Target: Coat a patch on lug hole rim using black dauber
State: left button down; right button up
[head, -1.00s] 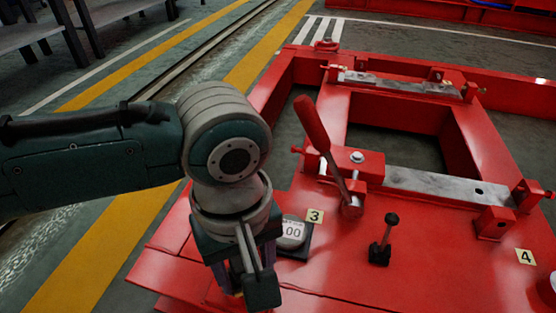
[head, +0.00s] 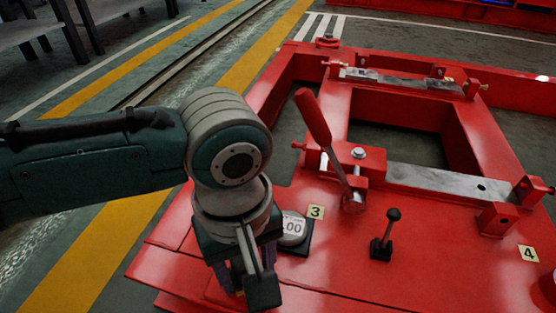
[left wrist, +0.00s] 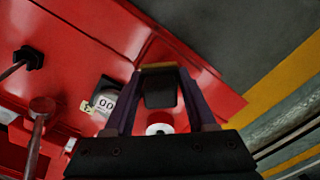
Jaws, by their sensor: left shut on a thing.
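My left gripper (head: 246,288) hangs over the near left part of the red pumpset frame (head: 340,265), just left of the gauge. In the left wrist view its purple fingers (left wrist: 160,95) are shut on a dark block with a yellowish edge, which looks like the black dauber (left wrist: 160,92). The dauber's tip cannot be made out. Between the finger bases a white ring with a dark centre (left wrist: 158,129) shows on a red part; it may be the lug hole rim. My arm hides that spot in the head view. My right gripper is not in view.
A gauge (head: 293,228) beside label 3 (head: 316,212) sits close right of the gripper. A red-handled lever (head: 314,118) and a black-knobbed lever (head: 393,215) stand up from the frame. Label 4 (head: 528,254) lies at right. Shelving (head: 50,37) stands far left.

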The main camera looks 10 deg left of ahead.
pick_arm(q)
jog(key=shift+f, duration=0.3)
